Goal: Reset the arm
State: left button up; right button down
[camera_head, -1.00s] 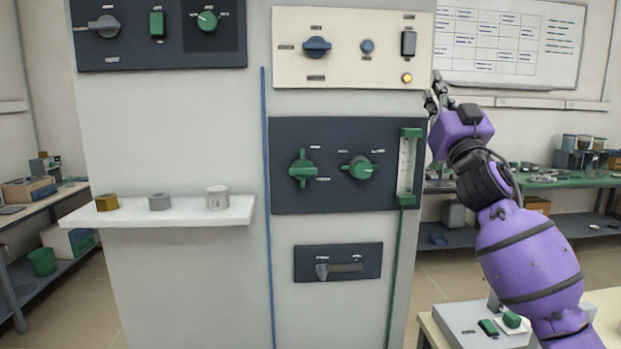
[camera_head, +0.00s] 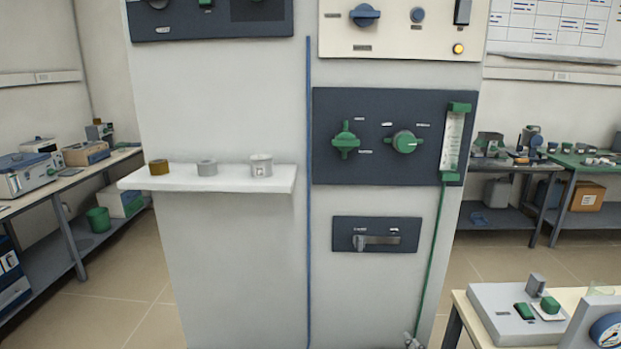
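The arm itself is out of view. Only a small grey piece, which looks like the fingertips of my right gripper (camera_head: 412,342), shows at the bottom edge in front of the furnace cabinet (camera_head: 230,260). Whether it is open or shut cannot be made out. My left gripper is not in view. The cabinet carries a dark panel (camera_head: 330,170) with two green knobs and a flow tube, a cream panel (camera_head: 400,40) with a blue knob and a lit yellow lamp, and a lower dark panel (camera_head: 345,240) with a grey handle.
A white shelf (camera_head: 220,182) juts from the cabinet, bearing a brass piece (camera_head: 159,167), a grey ring (camera_head: 207,168) and a whitish cup (camera_head: 261,166). A grey box with green buttons (camera_head: 500,312) and a gauge (camera_head: 609,330) stand at lower right. Side benches flank open floor.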

jog(key=s+a+f+m+g, duration=0.1)
jog(key=s+f+g, duration=0.1)
jog(key=s+f, duration=0.5)
jog(key=s+a+f+m+g, duration=0.1)
jog(key=s+f, duration=0.6)
jog(key=s, duration=0.9)
jog(key=s+a+f+m+g+h, duration=0.1)
jog(key=s+a+f+m+g, duration=0.1)
jog(key=s+f, duration=0.5)
jog(key=s+g, duration=0.1)
jog(key=s, duration=0.4)
jog(key=shift+s+f+g+p, duration=0.2)
jog(key=shift+f+g+p, duration=0.1)
jog(key=shift+f+g, duration=0.1)
